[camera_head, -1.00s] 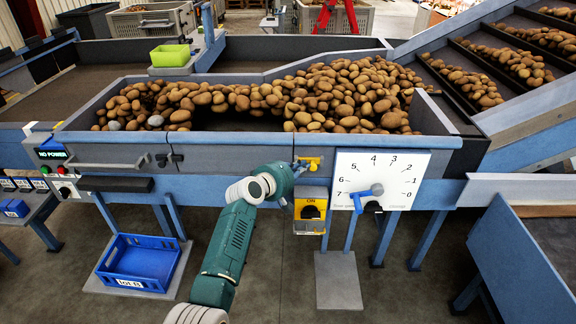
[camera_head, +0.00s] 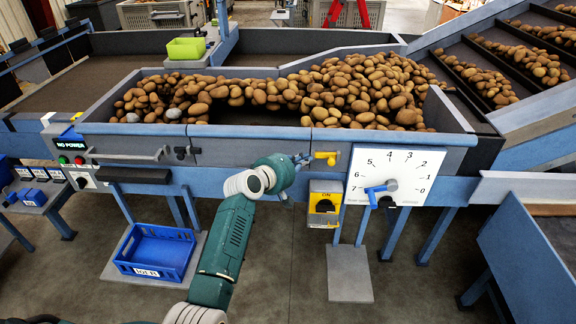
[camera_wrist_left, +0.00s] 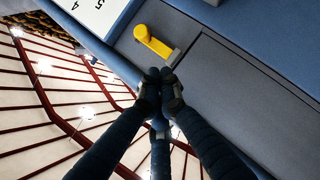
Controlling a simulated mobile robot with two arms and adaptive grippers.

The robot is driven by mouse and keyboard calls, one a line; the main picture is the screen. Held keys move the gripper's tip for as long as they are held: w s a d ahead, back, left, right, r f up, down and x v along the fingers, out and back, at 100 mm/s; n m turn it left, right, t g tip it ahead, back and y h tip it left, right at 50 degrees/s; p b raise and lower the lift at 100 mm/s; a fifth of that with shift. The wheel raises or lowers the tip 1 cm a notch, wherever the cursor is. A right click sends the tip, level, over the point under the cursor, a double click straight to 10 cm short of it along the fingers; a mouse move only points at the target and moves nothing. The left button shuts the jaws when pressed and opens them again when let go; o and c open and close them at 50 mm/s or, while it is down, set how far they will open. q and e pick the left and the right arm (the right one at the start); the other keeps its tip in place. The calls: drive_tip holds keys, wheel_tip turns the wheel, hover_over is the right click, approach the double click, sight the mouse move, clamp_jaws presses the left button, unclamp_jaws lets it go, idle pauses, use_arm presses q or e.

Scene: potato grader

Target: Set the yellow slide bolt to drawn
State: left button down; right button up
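The yellow slide bolt (camera_head: 326,157) sits on the front wall of the grader's potato trough, above the yellow switch box. In the left wrist view the bolt (camera_wrist_left: 152,42) shows as a yellow handle on a small grey fitting. My left gripper (camera_head: 303,160) is just left of the bolt in the head view. In the wrist view its dark fingertips (camera_wrist_left: 161,82) are drawn close together, just short of the yellow handle, with nothing visible between them. Whether they touch the grey fitting, I cannot tell. My right gripper is not in view.
A white dial plate (camera_head: 395,176) with a blue pointer is right of the bolt. The yellow switch box (camera_head: 325,204) hangs below it. A dark latch (camera_head: 188,152) is further left on the trough. A blue crate (camera_head: 157,251) stands low on the left.

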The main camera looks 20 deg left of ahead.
use_arm(q)
drive_tip(key=v, duration=0.7)
drive_tip(key=shift+b, duration=0.45)
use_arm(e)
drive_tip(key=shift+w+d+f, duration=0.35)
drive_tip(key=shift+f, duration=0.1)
use_arm(q)
drive_tip(key=shift+d, duration=0.1)
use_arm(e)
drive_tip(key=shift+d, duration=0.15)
